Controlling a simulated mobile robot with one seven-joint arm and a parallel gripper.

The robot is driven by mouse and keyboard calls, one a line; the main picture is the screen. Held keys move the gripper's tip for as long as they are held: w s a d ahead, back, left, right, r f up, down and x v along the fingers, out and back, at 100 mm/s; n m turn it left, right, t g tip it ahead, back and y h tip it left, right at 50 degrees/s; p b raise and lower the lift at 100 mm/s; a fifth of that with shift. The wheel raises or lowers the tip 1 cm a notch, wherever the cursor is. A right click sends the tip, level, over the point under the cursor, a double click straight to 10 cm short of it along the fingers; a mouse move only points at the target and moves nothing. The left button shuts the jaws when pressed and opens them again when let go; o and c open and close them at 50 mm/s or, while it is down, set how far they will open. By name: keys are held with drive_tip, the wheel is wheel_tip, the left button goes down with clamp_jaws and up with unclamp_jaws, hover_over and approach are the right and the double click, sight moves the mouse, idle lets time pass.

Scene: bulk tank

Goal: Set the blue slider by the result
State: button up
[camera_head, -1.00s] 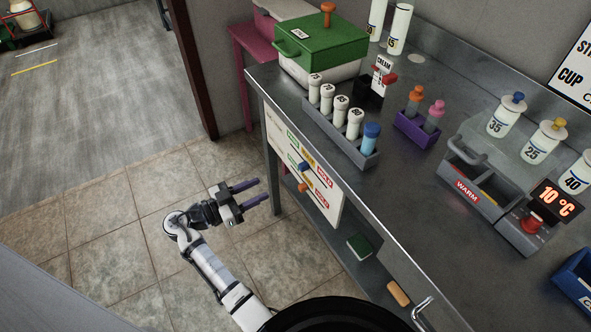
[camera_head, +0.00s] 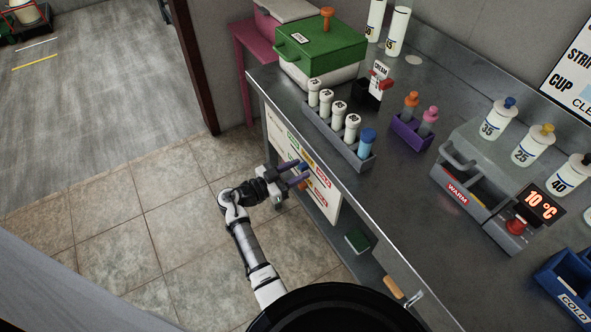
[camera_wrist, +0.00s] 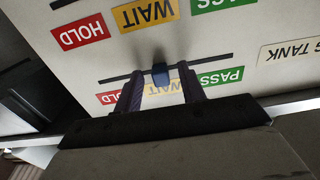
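The white panel (camera_head: 325,205) on the bench front carries two rows of red HOLD, yellow WAIT and green PASS labels, each with a slot. The blue slider (camera_wrist: 160,75) sits in one slot by the yellow WAIT label (camera_wrist: 163,88), with HOLD (camera_wrist: 110,97) and PASS (camera_wrist: 220,76) on either side, upside down in the wrist view. My gripper (camera_head: 303,170) is at the panel. In the wrist view its two purple fingers (camera_wrist: 160,80) are open, one on each side of the blue slider, with a gap visible on both sides.
The bench top holds a rack (camera_head: 350,146) of white and blue-capped vials, a purple holder (camera_head: 411,133), a warm unit (camera_head: 468,197) and a display reading 10 °C (camera_head: 539,205). A poster (camera_head: 575,85) is cut off at the right. The floor left of my arm is clear.

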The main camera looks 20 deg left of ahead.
sight(292, 147)
clamp_jaws()
drive_tip(key=w+a+b, duration=0.1)
drive_tip(key=a+b, duration=0.1)
drive_tip(key=b, duration=0.1)
drive_tip(key=w+a+b, duration=0.1)
drive_tip(key=w+b, duration=0.1)
drive_tip(key=b, duration=0.1)
drive_tip(key=w+a+b, duration=0.1)
drive_tip(key=a+b, duration=0.1)
drive_tip(key=b, duration=0.1)
drive_tip(key=shift+w+a+f+b, duration=0.15)
drive_tip(key=shift+a+f+b, duration=0.15)
drive_tip(key=shift+a+f, duration=0.05)
drive_tip(key=shift+w+a+r+b, duration=0.15)
drive_tip(key=shift+w+a+b, duration=0.25)
drive_tip(key=shift+b, duration=0.15)
drive_tip(key=shift+a+r, duration=0.1)
drive_tip(key=shift+r, duration=0.15)
